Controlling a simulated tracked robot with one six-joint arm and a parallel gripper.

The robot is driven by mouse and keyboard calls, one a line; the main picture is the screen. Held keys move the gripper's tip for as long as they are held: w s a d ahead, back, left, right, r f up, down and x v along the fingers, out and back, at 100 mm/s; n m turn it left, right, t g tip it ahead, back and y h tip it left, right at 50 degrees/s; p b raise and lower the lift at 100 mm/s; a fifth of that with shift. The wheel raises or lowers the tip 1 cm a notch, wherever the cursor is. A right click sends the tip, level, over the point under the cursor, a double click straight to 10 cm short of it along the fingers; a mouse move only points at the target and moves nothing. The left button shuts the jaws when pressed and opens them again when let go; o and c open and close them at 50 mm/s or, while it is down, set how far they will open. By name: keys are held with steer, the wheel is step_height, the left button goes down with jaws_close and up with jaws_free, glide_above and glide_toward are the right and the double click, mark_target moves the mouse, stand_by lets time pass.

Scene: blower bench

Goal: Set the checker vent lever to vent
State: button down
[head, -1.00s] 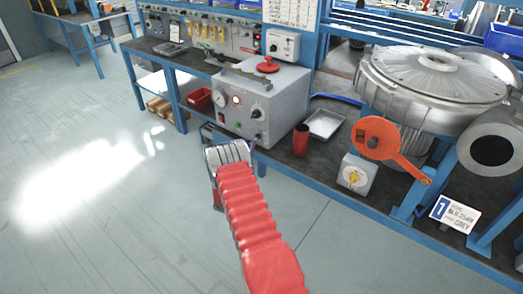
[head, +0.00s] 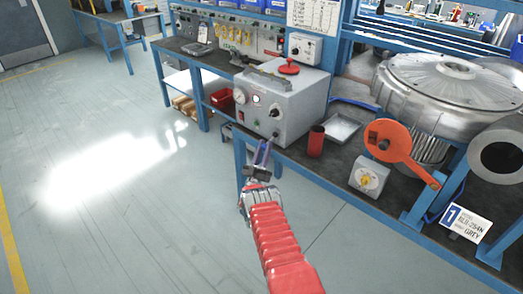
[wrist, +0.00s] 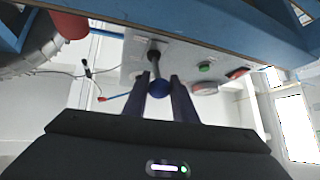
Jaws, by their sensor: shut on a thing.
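The checker is a grey box (head: 292,112) on the bench, with a gauge, a lit round lamp, dark knobs and a red knob on top. My gripper (head: 263,149) is at the lower front of this box. In the wrist view my gripper (wrist: 160,78) has its two dark fingers on either side of a lever (wrist: 154,58) with a blue ball end (wrist: 158,89), and is shut on it. The lever stands out from a pale panel with a green button. In the head view I cannot make the lever out, and its marked positions are not readable.
A red cup (head: 316,142) and a metal tray (head: 342,128) stand right of the checker. Further right are a small dial box (head: 369,177), an orange disc with an arm (head: 388,142) and a large metal blower (head: 452,95). The floor at left is clear.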

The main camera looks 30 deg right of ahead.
steer(key=shift+s+d+f+t, duration=0.2)
steer(key=shift+d+f+t, duration=0.1)
steer(key=shift+f, duration=0.05)
stand_by(0.4)
steer(key=c, duration=1.8)
jaws_free()
steer(key=o, duration=0.3)
steer(key=shift+w+a, duration=0.1)
steer(key=shift+o, duration=0.2)
steer(key=shift+r, duration=0.1)
steer(key=shift+a, duration=0.15)
steer(key=v, duration=1.3)
steer(key=shift+f, duration=0.4)
steer(key=shift+a, duration=0.1)
